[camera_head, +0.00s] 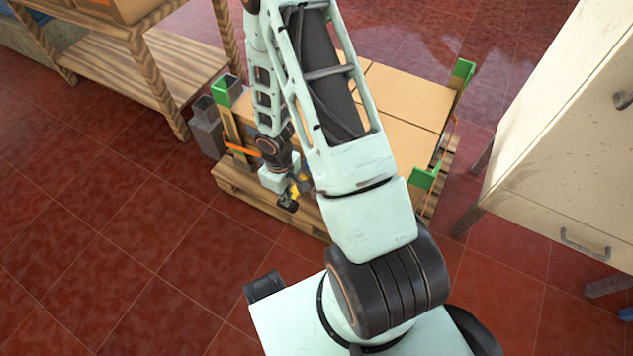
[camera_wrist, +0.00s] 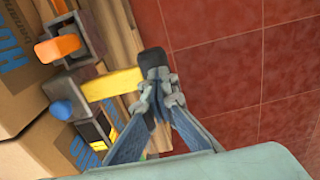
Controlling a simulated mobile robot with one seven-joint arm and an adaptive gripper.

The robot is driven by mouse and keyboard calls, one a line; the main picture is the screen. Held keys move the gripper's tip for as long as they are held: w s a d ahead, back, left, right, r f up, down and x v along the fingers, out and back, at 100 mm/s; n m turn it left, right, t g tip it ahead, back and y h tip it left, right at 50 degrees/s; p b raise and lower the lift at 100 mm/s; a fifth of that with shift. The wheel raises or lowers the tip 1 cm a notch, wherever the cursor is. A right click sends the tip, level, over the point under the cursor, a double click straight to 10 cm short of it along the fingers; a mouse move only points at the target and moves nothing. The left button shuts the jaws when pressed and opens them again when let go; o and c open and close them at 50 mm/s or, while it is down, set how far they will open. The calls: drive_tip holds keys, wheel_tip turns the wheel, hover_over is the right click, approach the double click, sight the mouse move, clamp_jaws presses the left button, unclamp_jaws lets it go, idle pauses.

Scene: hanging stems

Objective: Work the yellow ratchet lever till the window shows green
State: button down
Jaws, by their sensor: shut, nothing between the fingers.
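The yellow lever (camera_wrist: 112,84) sticks out from the ratchet beside the cartons in the wrist view and ends in a black grip (camera_wrist: 153,61). In the head view a bit of yellow lever (camera_head: 297,190) shows by my gripper (camera_head: 290,204). My gripper, also in the wrist view (camera_wrist: 155,98), is shut and empty, its fingertips close to the black grip; I cannot tell if they touch. The ratchet body (camera_wrist: 93,132) is yellow and black, with a blue knob (camera_wrist: 62,110) beside it. The window's colour cannot be made out.
Cartons (camera_head: 405,95) with green corner guards (camera_head: 462,70) stand on a wooden pallet (camera_head: 238,183). An orange strap part (camera_wrist: 58,47) lies near the ratchet. A wooden shelf (camera_head: 150,70) stands left, a cream cabinet (camera_head: 560,140) right. Red tiled floor in front is clear.

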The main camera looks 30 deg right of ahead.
drive_tip(key=f+b, duration=0.2)
drive_tip(key=f, duration=0.1)
drive_tip(key=shift+w+d, duration=0.15)
drive_tip(key=shift+d, duration=0.05)
drive_tip(key=shift+f, duration=0.1)
drive_tip(key=shift+d+f+b, duration=0.1)
drive_tip(key=shift+b, duration=0.2)
